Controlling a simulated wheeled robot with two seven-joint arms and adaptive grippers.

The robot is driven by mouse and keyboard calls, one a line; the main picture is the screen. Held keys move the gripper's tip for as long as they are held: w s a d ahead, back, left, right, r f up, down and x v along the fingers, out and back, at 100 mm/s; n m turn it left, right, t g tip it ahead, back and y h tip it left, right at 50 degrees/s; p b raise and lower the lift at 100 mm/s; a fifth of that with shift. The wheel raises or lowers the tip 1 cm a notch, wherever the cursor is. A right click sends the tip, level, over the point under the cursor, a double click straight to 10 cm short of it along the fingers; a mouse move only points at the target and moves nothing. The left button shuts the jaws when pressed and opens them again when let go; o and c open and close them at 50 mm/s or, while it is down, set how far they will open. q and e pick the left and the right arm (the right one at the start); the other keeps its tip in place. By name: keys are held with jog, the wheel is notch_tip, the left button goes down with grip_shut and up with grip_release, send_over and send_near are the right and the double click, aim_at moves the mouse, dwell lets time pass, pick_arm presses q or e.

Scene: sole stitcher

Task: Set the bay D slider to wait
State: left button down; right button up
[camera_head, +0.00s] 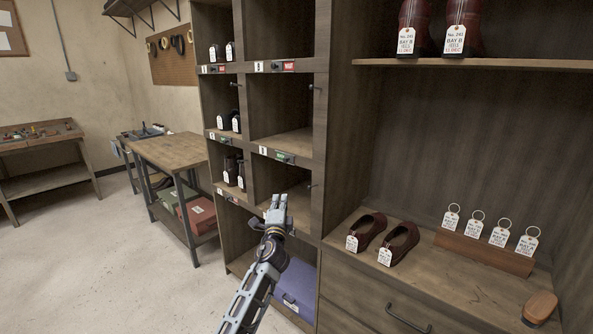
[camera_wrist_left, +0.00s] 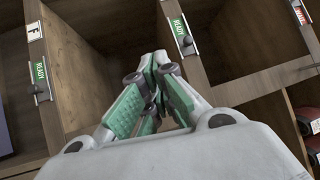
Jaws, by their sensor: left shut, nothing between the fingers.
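The slider on the middle shelf edge of the right bay column, apparently bay D (camera_head: 283,157), shows green; its letter is too small to read. In the left wrist view a slider (camera_wrist_left: 187,41) beside a green READY label, apparently the same one, is right of my fingertips. My left gripper (camera_head: 277,204) is shut and empty, in front of the compartment below that shelf edge. It also shows in the wrist view (camera_wrist_left: 157,57), apart from the slider. My right gripper is not in view.
The bay F slider (camera_wrist_left: 41,89) also shows READY. The slider above (camera_head: 289,66) shows red. Left-column bays hold tagged shoes. A purple box (camera_head: 298,285) sits below my gripper. Brown shoes (camera_head: 400,243) and a key-tag stand (camera_head: 480,250) are at the right. Floor at left is clear.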

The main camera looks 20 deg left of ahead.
pick_arm(q)
jog(key=d+m+h, duration=0.1)
jog(key=m, duration=0.1)
jog(key=d+r+m+t+h, duration=0.1)
jog(key=m, duration=0.1)
jog(key=d+r+m+h, duration=0.1)
jog(key=m, duration=0.1)
jog(key=shift+w+d+t, duration=0.15)
jog(key=shift+d+t, duration=0.25)
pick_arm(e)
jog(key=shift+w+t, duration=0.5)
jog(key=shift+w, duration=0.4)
pick_arm(q)
jog(key=shift+r, duration=0.15)
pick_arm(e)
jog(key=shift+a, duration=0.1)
